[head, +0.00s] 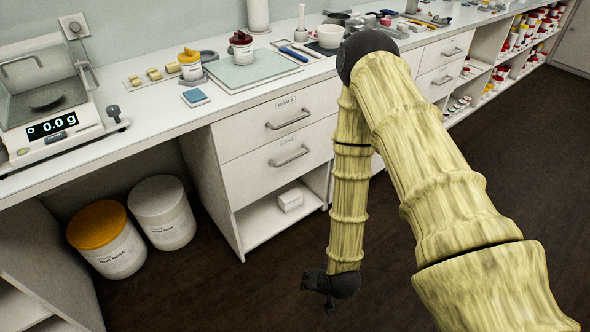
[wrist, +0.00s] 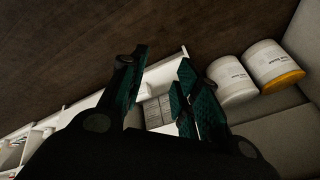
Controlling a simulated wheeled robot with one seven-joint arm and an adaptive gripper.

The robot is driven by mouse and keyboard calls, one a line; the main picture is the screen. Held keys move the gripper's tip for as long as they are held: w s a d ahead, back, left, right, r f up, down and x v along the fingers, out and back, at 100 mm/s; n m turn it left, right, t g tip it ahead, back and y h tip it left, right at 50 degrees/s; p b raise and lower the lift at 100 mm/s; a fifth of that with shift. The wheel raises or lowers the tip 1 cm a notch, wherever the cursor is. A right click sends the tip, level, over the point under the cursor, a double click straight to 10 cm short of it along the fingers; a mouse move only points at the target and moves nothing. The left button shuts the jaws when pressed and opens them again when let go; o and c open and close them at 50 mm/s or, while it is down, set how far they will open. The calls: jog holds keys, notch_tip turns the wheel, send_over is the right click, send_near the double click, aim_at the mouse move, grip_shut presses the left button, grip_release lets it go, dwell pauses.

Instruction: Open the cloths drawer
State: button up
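Two white drawers are stacked under the counter in the head view. The upper drawer (head: 245,133) has a label that seems to read "BOATS". The lower drawer (head: 245,178) has a small label too faint to read, so I cannot tell whether it is the cloths drawer. Both look shut and have grey bar handles. More drawers (head: 428,57) stand further right, their labels unreadable. My gripper (head: 325,290) hangs low in front of the cabinet, apart from the handles. In the wrist view my gripper (wrist: 162,62) has its fingers spread with nothing held between them.
Under the drawers is an open shelf (head: 262,222) with a white box (head: 290,200). A yellow-lidded tub (head: 110,245) and a white tub (head: 163,215) stand on the floor at left. The counter (head: 160,115) carries a scale (head: 50,100) and jars. Dark floor in front is clear.

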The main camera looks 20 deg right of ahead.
jog(key=w+f+m+t+b, duration=0.2)
jog(key=w+m+t+b, duration=0.3)
jog(key=w, duration=0.7)
jog(key=m+t+h+b, duration=0.3)
jog(key=m+t+b, duration=0.7)
jog(key=b, duration=0.7)
send_near(293, 158)
jog(key=b+x, duration=0.1)
jog(key=x, duration=0.6)
jog(key=b+x, duration=0.1)
jog(key=x, duration=0.2)
jog(key=shift+w+d+f+b, duration=0.1)
jog(key=shift+w+f+b, duration=0.15)
jog(key=shift+b, duration=0.1)
jog(key=shift+c, duration=0.5)
grip_shut()
